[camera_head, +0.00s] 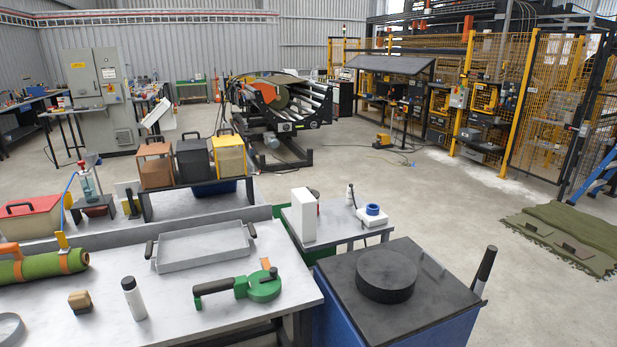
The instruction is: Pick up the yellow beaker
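I cannot make out a yellow beaker for certain. A yellow box-like container (228,157) with a dark handle stands on the raised rack at the back of the left bench. A small yellow piece (62,241) shows beside the green roll on the left. A clear bottle-like vessel (88,187) with a blue tube stands on a small stand at the back left. My gripper is not in view.
The near grey bench (190,328) holds a grey tray (203,245), a white bottle (134,299), a green tool (262,287) and a green roll (40,267). A blue, black-topped cabinet (345,318) stands right of it. Open floor lies farther right, before green mats (575,232).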

